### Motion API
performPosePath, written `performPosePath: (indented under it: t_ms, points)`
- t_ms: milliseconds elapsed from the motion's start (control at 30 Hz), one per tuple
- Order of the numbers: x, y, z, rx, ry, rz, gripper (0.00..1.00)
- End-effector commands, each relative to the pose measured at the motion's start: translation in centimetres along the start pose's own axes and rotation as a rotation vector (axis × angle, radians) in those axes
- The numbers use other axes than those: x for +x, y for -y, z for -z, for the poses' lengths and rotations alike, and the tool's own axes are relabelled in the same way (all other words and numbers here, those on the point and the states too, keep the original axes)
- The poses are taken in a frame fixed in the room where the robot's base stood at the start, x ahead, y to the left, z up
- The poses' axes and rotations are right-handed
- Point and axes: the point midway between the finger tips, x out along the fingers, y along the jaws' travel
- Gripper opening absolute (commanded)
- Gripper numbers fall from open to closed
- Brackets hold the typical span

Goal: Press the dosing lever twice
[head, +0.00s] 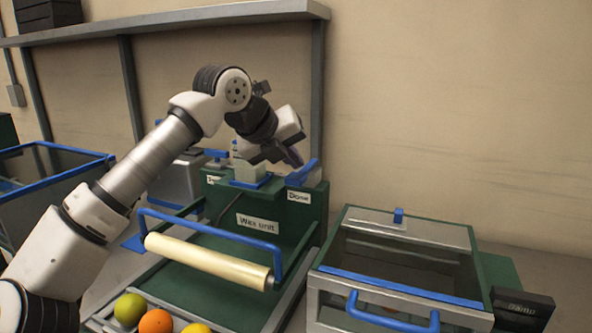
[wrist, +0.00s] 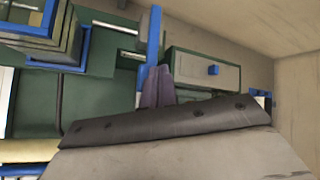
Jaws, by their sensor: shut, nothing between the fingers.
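The dosing lever (head: 304,172) is a blue slanted piece on top of the green wax unit (head: 262,210), at its right, above a small white label that seems to read "Dose". My gripper (head: 294,157) is shut and empty, pointing down just over the lever at its left side. In the wrist view the shut purple-grey fingertips (wrist: 157,82) overlap the lower end of a blue bar (wrist: 154,40), which looks like the lever. I cannot tell whether the fingers touch it or sit slightly above.
A pale roller (head: 205,260) with a blue handle frame lies in front of the unit. A green fruit (head: 130,309), an orange (head: 155,322) and a yellow fruit (head: 197,328) sit at the front. A glass-sided box (head: 400,225) stands right, and a shelf (head: 170,17) hangs above.

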Motion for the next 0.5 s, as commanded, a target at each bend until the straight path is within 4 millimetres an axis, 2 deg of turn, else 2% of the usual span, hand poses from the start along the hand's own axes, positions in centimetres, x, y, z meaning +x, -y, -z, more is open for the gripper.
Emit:
performPosePath:
  t_ms: [500]
  points:
    - [-0.8,0.59,-0.58,0.001,0.001,0.0,0.0]
